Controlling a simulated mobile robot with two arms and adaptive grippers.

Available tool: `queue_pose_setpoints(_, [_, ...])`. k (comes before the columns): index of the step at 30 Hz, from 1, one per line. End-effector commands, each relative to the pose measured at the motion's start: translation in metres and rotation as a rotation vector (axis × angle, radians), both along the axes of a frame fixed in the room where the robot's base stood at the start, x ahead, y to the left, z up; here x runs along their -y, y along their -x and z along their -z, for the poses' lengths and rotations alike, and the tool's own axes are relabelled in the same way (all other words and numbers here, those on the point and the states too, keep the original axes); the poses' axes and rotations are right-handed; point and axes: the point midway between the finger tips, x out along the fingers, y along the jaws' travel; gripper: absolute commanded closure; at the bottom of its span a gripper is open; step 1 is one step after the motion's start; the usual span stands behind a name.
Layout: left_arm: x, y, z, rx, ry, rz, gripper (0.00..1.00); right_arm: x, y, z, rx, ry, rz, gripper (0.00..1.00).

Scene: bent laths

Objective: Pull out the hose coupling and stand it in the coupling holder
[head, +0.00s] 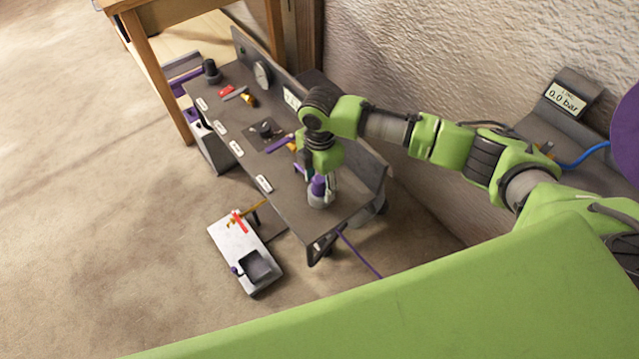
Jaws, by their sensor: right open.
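A purple piece (318,187), which looks like the hose coupling, stands in a round grey seat (320,200) near the right front end of the grey bench. I cannot tell whether this seat is the coupling holder. My right gripper (322,180) points down over the purple piece, with its open fingers beside it. The gripper hides part of the piece, and contact cannot be made out. A thin purple hose (358,254) runs down from under the bench's right end. My left gripper is out of view.
The bench (345,203) carries labels, a red block (226,90), a dark cylinder (211,72) and small parts. A white unit with a dark bin (227,240) stands on the floor in front. A 0.0 bar display (565,97) is at right. Open floor lies left.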

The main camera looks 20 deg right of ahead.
Motion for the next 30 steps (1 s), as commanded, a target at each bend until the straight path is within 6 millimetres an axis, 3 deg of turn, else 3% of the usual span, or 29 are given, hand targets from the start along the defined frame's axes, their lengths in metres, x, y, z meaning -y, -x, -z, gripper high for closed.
queue_pose_setpoints(17, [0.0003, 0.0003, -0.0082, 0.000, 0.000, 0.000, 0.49, 0.0001, 0.0002, 0.0002, 0.000, 0.000, 0.000, 0.52])
queue_pose_setpoints(21, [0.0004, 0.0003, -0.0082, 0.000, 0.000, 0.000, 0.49, 0.0000, 0.0002, 0.0001, 0.000, 0.000, 0.000, 0.88])
queue_pose_setpoints(23, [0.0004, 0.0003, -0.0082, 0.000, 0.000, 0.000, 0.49, 0.0000, 0.0002, 0.0000, 0.000, 0.000, 0.000, 1.00])
queue_pose_setpoints(30, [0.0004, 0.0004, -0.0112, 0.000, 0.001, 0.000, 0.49, -0.0001, -0.0001, -0.0031, 0.001, 0.000, 0.000, 1.00])
